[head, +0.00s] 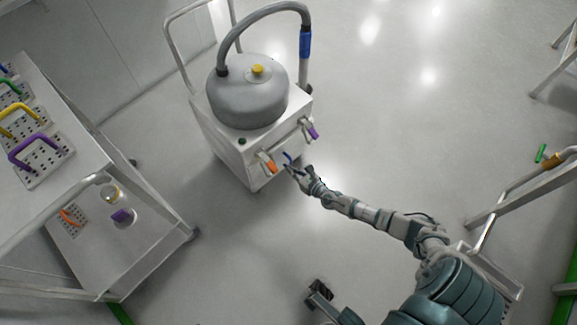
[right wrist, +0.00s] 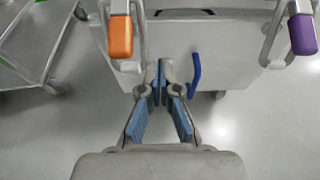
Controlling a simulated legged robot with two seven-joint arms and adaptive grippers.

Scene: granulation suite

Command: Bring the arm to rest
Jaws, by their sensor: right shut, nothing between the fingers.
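My right gripper (head: 291,167) reaches to the front of the white cart (head: 235,152). In the right wrist view the gripper (right wrist: 160,76) has its blue-padded fingers together at the tips, with nothing between them. A bent blue handle (right wrist: 195,72) is just right of the fingertips and looks apart from them; it also shows in the head view (head: 288,157). An orange-ended handle (right wrist: 121,38) is up on the left and a purple-ended handle (right wrist: 302,35) on the right. I cannot make out my left gripper.
A grey round vessel (head: 248,93) with a yellow knob and hose stands on the cart. A shelf trolley (head: 150,215) with colored handles stands left. A metal frame (head: 500,205) is near my right arm at the right. The floor (head: 390,120) beyond my arm is open.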

